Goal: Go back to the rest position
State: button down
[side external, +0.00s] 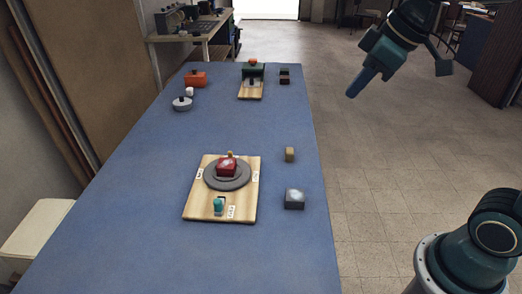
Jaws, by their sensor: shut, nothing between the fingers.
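My gripper (354,92) is at the upper right, raised over the floor to the right of the blue table (150,200). It is shut with nothing held, and its fingers point down and to the left. It is apart from everything on the table. On the near wooden board (194,209), a red block (226,168) with a small yellow knob rests on a grey disc (241,183). A teal knob (218,205) stands at the board's front.
Beside the board are a tan block (290,154) and a dark box with a pale top (294,200). Further back are an orange box (196,79), a grey lidded dish (182,104), a small white object (189,92), a second wooden board (250,94) with a green box (253,71), and a dark box (284,76).

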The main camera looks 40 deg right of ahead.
jog(key=s+d+f+m+h, duration=0.1)
jog(key=s+f+m, duration=0.3)
jog(key=s, duration=0.8)
jog(key=shift+s+f, duration=0.15)
jog(key=shift+f, duration=0.15)
